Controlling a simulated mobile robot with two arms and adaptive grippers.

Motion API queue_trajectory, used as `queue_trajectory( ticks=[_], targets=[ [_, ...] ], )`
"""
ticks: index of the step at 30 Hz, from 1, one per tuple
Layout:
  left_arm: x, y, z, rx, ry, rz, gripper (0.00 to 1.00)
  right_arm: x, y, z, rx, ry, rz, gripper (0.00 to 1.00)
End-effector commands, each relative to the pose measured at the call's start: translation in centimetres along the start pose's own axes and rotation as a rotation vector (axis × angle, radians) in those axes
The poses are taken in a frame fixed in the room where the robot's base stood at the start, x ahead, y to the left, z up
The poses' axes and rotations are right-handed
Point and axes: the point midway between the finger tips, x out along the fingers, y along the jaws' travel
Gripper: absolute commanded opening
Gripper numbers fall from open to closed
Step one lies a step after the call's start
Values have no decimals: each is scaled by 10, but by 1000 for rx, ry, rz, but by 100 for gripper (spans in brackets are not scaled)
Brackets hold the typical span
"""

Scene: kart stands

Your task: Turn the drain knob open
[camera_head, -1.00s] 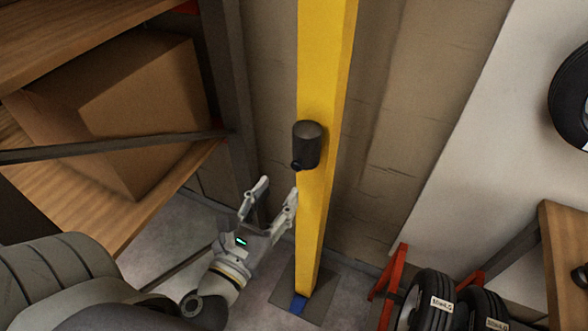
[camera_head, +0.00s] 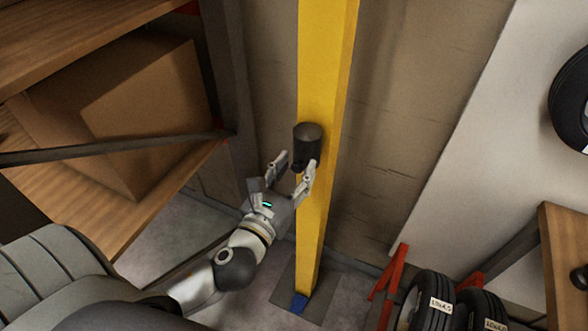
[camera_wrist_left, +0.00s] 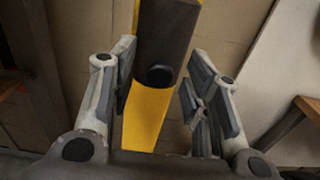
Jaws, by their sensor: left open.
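A dark cylindrical canister (camera_head: 307,143) is mounted on the front of a yellow post (camera_head: 312,230). A small dark round knob (camera_wrist_left: 160,75) sits at the canister's lower end in the left wrist view, and the canister body (camera_wrist_left: 165,35) rises above it. My left gripper (camera_head: 296,167) is open just below the canister, with its fingers pointing up at it. In the left wrist view the open fingers (camera_wrist_left: 158,88) stand to either side of the knob, with a gap visible on both sides. My right gripper is not in view.
A wooden shelf (camera_head: 180,185) with a cardboard box (camera_head: 150,110) stands at the left, close to my left arm. Tyres (camera_head: 432,300) on a red stand (camera_head: 392,283) and a wooden table (camera_head: 570,240) are at the right. Bare wall lies behind the post.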

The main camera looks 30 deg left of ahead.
Motion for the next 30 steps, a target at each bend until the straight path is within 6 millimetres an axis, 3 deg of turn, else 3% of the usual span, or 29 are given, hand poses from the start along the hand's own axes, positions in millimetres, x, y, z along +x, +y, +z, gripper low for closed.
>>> queue_trajectory(
  ticks=[2, 12, 22, 30],
  targets=[
    [0, 0, 0, 0, 0, 0, 44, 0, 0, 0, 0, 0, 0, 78],
    [0, 0, 0, 0, 0, 0, 0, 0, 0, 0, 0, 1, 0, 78],
    [0, 0, 0, -43, 0, 1, 0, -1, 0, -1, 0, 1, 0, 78],
    [0, 1, 1, -211, -1, 1, 0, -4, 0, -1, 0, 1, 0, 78]
  ],
)
